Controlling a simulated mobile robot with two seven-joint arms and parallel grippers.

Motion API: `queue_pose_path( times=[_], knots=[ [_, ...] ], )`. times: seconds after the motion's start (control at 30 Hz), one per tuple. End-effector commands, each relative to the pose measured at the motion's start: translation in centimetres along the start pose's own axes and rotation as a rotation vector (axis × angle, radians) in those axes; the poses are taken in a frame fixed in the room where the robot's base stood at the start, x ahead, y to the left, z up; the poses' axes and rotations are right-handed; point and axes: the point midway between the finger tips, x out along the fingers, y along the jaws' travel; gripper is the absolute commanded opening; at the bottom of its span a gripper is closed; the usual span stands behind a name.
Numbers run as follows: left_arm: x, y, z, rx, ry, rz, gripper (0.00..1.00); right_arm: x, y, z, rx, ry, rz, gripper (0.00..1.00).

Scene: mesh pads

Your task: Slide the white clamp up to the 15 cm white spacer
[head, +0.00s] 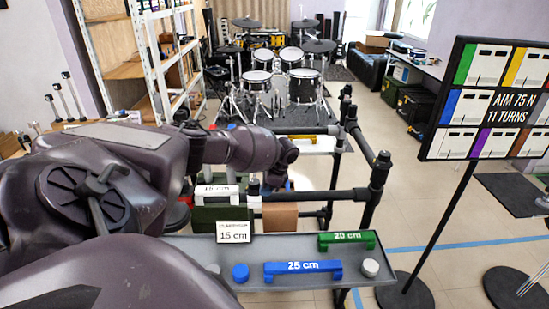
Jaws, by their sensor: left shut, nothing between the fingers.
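The white 15 cm spacer (218,195) lies along the dark rack bar, just right of my left arm's lower edge. A black upright fitting (254,187) with a pale lower part stands at the spacer's right end. I cannot tell whether that pale part is the white clamp. My left arm fills the left foreground and reaches right. Its gripper (286,178) is shut and empty beyond the bar, small and partly hidden behind the wrist. My right gripper is not in view.
A grey tray (210,246) in front holds a blue 25 cm spacer (303,271), a green 20 cm spacer (346,240) and small round pieces. A 15 cm card (234,232) stands at its back edge. A sign (490,100) stands right. Drums (305,85) are behind.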

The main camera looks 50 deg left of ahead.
Motion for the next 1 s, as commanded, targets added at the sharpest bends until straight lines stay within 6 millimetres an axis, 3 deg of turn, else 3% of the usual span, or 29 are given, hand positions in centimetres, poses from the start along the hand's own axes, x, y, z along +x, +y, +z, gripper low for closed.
queue_pose_path(
  times=[0.57,0.97,1.0],
  knots=[
    [0.3,-0.1,0.6,-0.003,-0.004,-0.001,0.00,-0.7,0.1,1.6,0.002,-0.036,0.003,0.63],
    [-2.6,0.3,1.2,-0.003,-0.003,-0.001,0.00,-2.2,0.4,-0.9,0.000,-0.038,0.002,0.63],
    [-3.6,0.1,1.2,-0.003,-0.001,-0.003,0.00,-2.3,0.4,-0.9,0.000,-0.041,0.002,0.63]
  ],
)
